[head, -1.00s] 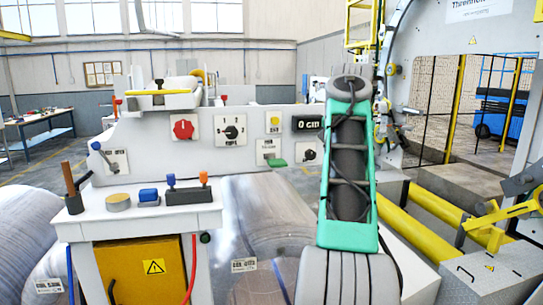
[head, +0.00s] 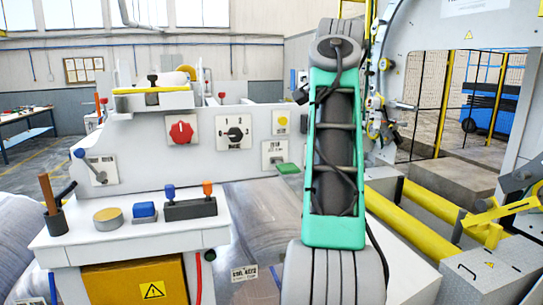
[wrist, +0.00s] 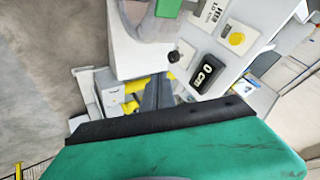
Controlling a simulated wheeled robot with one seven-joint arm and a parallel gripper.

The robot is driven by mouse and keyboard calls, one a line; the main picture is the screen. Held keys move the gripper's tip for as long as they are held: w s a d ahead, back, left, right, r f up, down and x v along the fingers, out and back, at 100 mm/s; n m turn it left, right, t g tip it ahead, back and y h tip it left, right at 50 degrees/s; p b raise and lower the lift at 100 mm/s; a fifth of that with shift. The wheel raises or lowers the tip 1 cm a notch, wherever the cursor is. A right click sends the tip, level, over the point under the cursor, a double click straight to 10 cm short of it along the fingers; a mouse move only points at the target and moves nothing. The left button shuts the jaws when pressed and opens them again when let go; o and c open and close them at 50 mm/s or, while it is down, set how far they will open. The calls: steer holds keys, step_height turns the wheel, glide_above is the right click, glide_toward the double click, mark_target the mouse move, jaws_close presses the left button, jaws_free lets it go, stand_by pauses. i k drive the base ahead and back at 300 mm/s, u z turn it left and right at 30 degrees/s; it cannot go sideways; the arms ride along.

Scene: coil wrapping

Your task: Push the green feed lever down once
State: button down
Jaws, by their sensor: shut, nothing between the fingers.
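The green feed lever (head: 288,168) sticks out from the lower part of the pale control panel (head: 145,140), just left of my arm in the head view. Its green end also shows at the top edge of the wrist view (wrist: 168,8). My gripper (wrist: 158,97) shows in the wrist view as dark fingers held together beyond my green wrist, with nothing between them. The fingers are apart from the lever, which lies above them in that picture. In the head view my arm hides the gripper.
The panel carries a red knob (head: 181,130), a black selector (head: 234,133) and a yellow button (head: 282,121). Yellow rollers (head: 430,200) lie to the right.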

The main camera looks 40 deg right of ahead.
mark_target(286, 169)
steer(key=u, duration=0.05)
steer(key=i, duration=0.6)
steer(key=z, duration=1.2)
